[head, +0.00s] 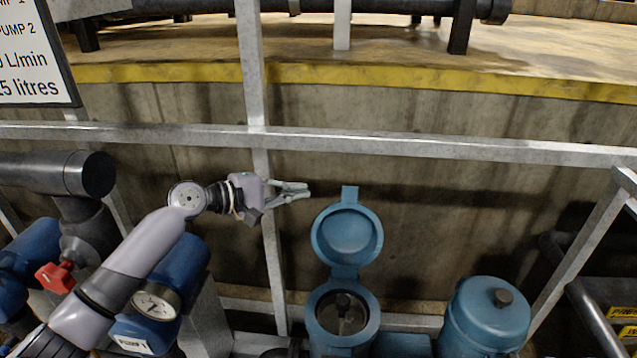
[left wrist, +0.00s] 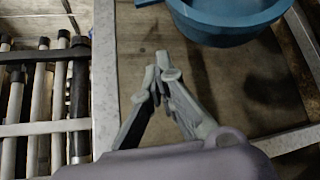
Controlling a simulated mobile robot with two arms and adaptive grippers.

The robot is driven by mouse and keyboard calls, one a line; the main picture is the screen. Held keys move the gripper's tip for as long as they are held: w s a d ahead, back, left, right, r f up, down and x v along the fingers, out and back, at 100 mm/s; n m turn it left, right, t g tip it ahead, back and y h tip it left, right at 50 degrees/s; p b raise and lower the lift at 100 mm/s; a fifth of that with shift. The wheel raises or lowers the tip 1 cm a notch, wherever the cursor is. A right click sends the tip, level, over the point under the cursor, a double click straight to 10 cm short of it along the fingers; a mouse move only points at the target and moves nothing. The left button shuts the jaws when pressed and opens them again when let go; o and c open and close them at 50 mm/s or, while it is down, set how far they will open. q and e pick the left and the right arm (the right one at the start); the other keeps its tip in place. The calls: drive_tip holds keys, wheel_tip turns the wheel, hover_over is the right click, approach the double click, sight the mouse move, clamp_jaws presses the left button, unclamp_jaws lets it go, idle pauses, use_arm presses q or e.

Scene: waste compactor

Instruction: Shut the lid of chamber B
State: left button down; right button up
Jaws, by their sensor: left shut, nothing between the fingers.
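An open blue chamber (head: 314,321) stands at lower centre in the head view, with a dark interior and a dark knob-like part inside. Its round blue lid (head: 347,237) is raised upright behind the opening, with a tab on top. I see no letter on it, so I cannot tell from a label that it is chamber B. My left gripper (head: 307,190) is shut and empty, just left of the lid's tab and apart from it. In the left wrist view, the shut fingers (left wrist: 161,63) are below and left of a blue rim (left wrist: 225,32). My right gripper is not in view.
A second blue chamber (head: 487,318) with a closed top and dark knob stands to the right. A grey metal rail (head: 420,147) and post (head: 262,200) run near my left gripper. Blue pump equipment (head: 185,270) with a gauge (head: 155,303) is at lower left.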

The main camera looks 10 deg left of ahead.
sight(330, 204)
use_arm(q)
drive_tip(key=d, duration=0.2)
drive_tip(key=w+d+p, duration=0.1)
drive_tip(key=d, duration=0.2)
drive_tip(key=w+d+p, duration=0.1)
drive_tip(key=d, duration=0.1)
drive_tip(key=shift+w+d+f, duration=0.15)
drive_tip(key=shift+f, duration=0.2)
drive_tip(key=shift+s+r, duration=0.1)
drive_tip(key=shift+s, duration=0.35)
drive_tip(key=shift+d, duration=0.1)
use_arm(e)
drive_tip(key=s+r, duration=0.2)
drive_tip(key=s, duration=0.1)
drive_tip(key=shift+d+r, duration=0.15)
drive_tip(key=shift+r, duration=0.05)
use_arm(q)
drive_tip(key=shift+s, duration=0.1)
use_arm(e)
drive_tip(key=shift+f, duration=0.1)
